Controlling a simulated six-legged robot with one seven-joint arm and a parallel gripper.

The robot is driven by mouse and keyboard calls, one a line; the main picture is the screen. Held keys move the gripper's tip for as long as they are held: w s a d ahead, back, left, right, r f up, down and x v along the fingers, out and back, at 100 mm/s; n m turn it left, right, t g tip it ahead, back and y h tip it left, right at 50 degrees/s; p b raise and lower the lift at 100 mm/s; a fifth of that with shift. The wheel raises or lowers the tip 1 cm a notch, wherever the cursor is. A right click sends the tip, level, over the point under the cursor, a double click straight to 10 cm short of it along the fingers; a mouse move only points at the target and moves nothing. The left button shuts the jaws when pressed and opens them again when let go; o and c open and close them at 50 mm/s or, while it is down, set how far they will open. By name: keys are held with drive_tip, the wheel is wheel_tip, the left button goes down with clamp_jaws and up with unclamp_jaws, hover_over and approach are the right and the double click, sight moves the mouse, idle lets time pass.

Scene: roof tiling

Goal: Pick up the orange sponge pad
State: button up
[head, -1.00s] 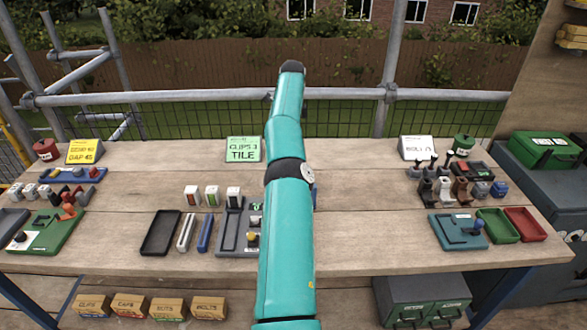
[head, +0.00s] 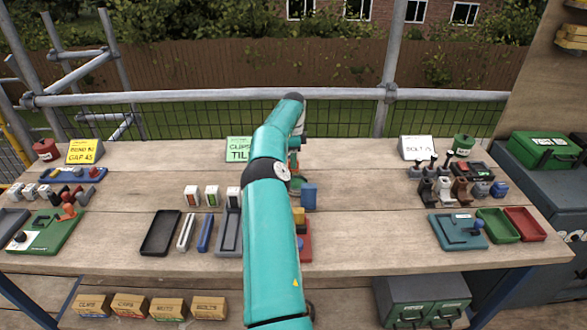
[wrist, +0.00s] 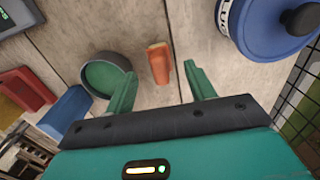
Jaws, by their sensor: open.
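The orange sponge pad (wrist: 158,62) lies on the pale planks in the wrist view, a small upright-looking block near the middle. My gripper (wrist: 158,77) is open, with one green finger on each side of the pad's near end in the picture. Nothing is held, and I cannot tell how high the fingers are above the planks. In the head view my teal arm reaches over the middle of the bench and mostly hides the gripper and the pad.
In the wrist view a round dark dish (wrist: 104,76) with a green inside stands close left of the pad. A blue lidded tub (wrist: 262,28) with a black knob is at upper right. A blue block (wrist: 66,112) and a red tray (wrist: 25,90) lie left.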

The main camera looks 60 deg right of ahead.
wheel_tip(320, 180, down, 4)
drive_tip(key=shift+f, duration=0.1)
drive_tip(key=c, duration=1.1)
drive_tip(key=shift+o, duration=0.2)
wheel_tip(320, 180, up, 2)
drive_tip(key=shift+r, duration=0.1)
drive_tip(key=s+a+r, duration=0.3)
drive_tip(key=a+r, duration=0.7)
drive_tip(key=a, duration=0.3)
drive_tip(key=shift+s+a+r, duration=0.25)
drive_tip(key=shift+s+r, duration=0.15)
